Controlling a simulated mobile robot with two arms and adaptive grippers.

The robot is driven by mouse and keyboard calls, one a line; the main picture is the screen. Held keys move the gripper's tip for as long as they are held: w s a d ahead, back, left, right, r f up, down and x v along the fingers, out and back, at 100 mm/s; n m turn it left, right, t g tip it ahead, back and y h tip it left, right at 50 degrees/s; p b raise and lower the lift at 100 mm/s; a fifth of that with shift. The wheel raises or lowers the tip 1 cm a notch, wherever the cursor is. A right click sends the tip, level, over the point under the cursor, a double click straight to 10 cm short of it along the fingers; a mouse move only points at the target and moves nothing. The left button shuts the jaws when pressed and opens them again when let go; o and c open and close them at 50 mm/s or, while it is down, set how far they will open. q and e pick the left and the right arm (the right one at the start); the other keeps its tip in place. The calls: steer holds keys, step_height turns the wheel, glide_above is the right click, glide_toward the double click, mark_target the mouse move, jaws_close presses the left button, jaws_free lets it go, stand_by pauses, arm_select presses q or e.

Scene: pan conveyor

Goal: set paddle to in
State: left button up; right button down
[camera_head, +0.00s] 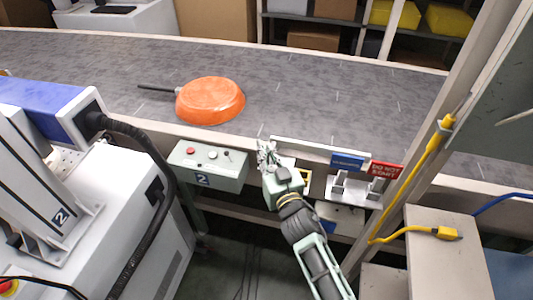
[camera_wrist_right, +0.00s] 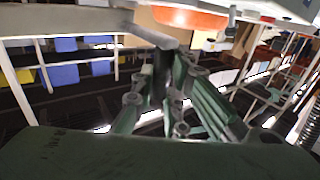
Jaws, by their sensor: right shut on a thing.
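The paddle (camera_head: 320,150) is a long pale bar lying along the near edge of the conveyor, in line with it. My right gripper (camera_head: 266,150) is at the bar's left end, with its fingers shut on it. In the right wrist view, a grey bar (camera_wrist_right: 150,36) runs down to the closed fingers of my right gripper (camera_wrist_right: 166,75); the exact contact is blurred. An orange pan (camera_head: 210,100) lies on the conveyor belt (camera_head: 330,95), left of and beyond the gripper. Its dark handle points left. My left gripper is not in view.
A control box (camera_head: 207,165) with buttons and a small lever stands left of my right gripper. Blue and red signs (camera_head: 386,170) stand to its right. A yellow cable (camera_head: 405,190) hangs by a post. A white machine (camera_head: 120,215) fills the left. The belt right of the pan is clear.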

stand_by(0.4)
steer(key=shift+d+f+n+y+p, duration=0.15)
steer(key=shift+n+y+p, duration=0.15)
steer(key=shift+p, duration=0.2)
steer(key=shift+d+y+p, duration=0.15)
steer(key=shift+y+p, duration=0.15)
